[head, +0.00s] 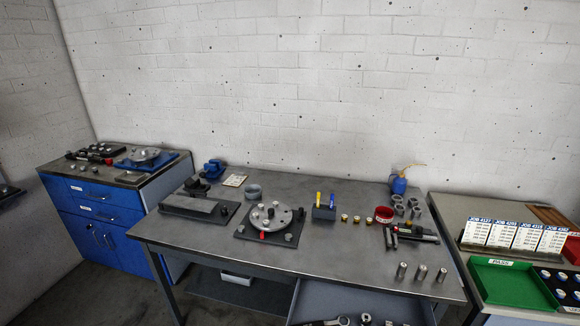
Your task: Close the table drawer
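The table (325,250) is a grey metal workbench in the middle of the head view. Its drawer (350,298) is pulled out below the front edge, right of centre. The drawer's grey interior shows, with wrenches and small metal parts (343,320) at the bottom of the picture. The drawer's front panel and handle are hidden below the picture's edge. Neither of my grippers is in view.
On the table stand a rotor disc (270,217) on a dark base, a grey block (195,205), a blue oil can (399,185), a red tin (384,214) and several metal cylinders (421,272). A blue cabinet (95,215) stands left; a bench with a green tray (510,285) right.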

